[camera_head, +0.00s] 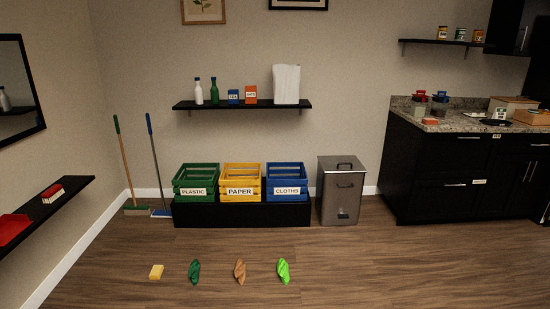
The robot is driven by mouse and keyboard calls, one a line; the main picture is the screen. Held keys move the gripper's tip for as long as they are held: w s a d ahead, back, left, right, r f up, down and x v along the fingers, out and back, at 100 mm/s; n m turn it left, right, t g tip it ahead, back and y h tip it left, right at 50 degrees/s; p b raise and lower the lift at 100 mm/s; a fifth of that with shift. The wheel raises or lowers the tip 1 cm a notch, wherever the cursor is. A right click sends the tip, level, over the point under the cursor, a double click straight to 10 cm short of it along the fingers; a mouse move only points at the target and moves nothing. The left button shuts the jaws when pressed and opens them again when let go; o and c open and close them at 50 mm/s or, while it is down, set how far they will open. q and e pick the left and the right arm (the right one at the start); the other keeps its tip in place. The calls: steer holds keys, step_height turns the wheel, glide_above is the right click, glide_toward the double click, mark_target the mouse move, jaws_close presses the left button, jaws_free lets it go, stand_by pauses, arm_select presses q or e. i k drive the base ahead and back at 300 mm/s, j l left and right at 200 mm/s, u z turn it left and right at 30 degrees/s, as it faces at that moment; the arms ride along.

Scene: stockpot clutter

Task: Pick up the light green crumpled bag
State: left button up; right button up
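The light green crumpled bag (284,271) lies on the wooden floor, at the right end of a loose row of items. Neither of my grippers shows in the head view.
Green (195,177), yellow (241,178) and blue (286,178) crates labelled PLASTIC, PAPER and CLOTHS stand on a low black bench (242,215). A metal bin (341,190) stands to their right, then dark cabinets (440,180). The floor around the row is clear.

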mark_target(283, 269)
steer(key=i+z, duration=0.15)
steer(key=i, duration=0.45)
steer(key=i+z, duration=0.2)
steer(key=i, duration=0.35)
steer(key=i+j+z, duration=0.15)
steer(key=i, duration=0.4)
steer(key=i+l+u, duration=0.35)
steer(key=i, duration=0.3)
steer(key=i+l+u, duration=0.3)
steer(key=i+l, duration=0.3)
